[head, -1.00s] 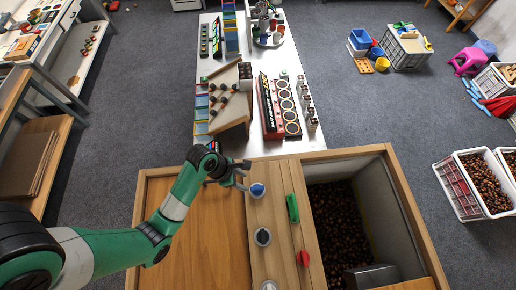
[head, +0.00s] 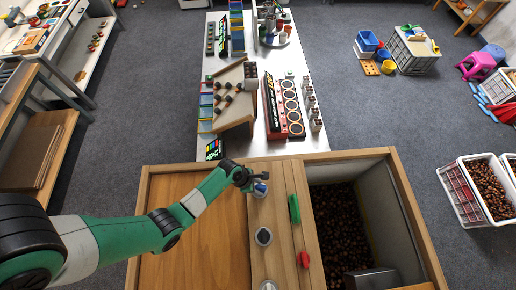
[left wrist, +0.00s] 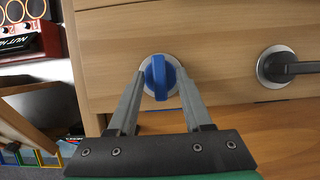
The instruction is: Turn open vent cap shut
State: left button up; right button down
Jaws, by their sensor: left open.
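A round cap with a blue grip bar (head: 260,190) sits on the wooden strip beside the chestnut bin. In the left wrist view the blue bar (left wrist: 159,77) runs nearly upright across its pale disc. My left gripper (left wrist: 163,72) is open, with one finger on each side of the blue bar; I cannot tell whether they touch it. In the head view my left gripper (head: 256,181) partly covers the blue cap. A second cap with a dark handle (left wrist: 290,68) is to the right in the wrist view. My right gripper is not in view.
A green lever (head: 294,209) and a red lever (head: 303,259) lie along the strip next to the bin (head: 402,225) of chestnuts. A third round fitting (head: 269,285) shows at the bottom edge. A metal table (head: 262,148) stands beyond.

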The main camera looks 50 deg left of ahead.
pick_arm(q)
grip_shut()
